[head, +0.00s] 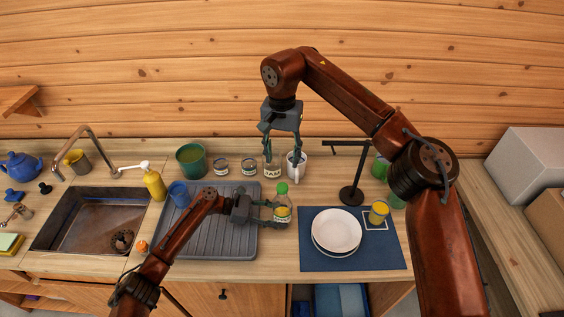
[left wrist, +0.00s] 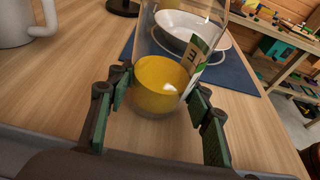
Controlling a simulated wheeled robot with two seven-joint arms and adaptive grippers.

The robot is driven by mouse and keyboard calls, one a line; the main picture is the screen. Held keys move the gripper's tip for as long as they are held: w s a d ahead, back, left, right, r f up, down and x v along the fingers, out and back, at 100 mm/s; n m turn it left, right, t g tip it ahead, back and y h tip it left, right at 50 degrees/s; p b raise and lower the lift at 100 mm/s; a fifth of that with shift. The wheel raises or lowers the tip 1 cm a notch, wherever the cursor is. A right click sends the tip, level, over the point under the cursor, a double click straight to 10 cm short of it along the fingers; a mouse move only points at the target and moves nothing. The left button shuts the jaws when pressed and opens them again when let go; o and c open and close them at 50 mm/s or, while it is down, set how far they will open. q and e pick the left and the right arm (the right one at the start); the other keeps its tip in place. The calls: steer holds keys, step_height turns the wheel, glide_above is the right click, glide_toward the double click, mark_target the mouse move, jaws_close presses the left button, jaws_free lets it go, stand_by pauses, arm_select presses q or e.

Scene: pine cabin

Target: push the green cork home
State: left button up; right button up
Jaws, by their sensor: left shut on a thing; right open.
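The green cork (head: 281,188) sits at the mouth of a clear bottle (head: 284,201) with yellow contents and a label; how deep it sits I cannot tell. The bottle is upright at the counter, between the grey drying mat and the blue placemat. My left gripper (head: 270,212) is shut on the bottle's lower body from the left. In the left wrist view the bottle's yellow contents (left wrist: 160,85) show between the fingers, and the cork is out of frame. My right gripper (head: 281,147) is open and empty, pointing down, behind and above the cork.
A white mug (head: 297,166) and labelled jars (head: 248,167) stand behind the bottle. The blue placemat (head: 320,259) holds white plates (head: 336,230) and a yellow cup (head: 378,212). A black stand (head: 352,192) rises at the right. The grey drying mat (head: 225,243) lies left.

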arm_select(q)
steer(key=o, duration=1.6)
